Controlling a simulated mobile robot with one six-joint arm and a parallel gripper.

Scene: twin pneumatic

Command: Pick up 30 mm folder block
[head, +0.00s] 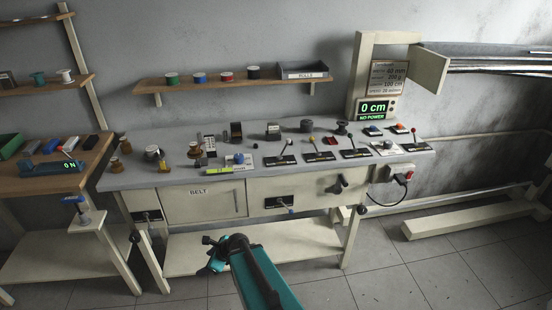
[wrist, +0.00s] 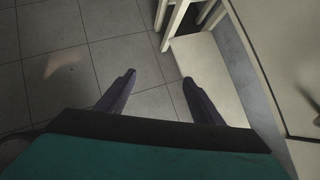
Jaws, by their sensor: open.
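I cannot tell which thing is the 30 mm folder block. Several small objects stand on the grey bench top (head: 330,176), including a dark block (head: 236,131) and a grey device (head: 272,131), all too small to identify.
A wooden side table (head: 40,182) at left holds small coloured items and a "0 N" display (head: 68,166). A wall shelf (head: 235,84) carries spools and a grey tray (head: 303,70). Levers line the bench's right half. A display (head: 374,112) reads "0 cm NO POWER". Front floor is clear.

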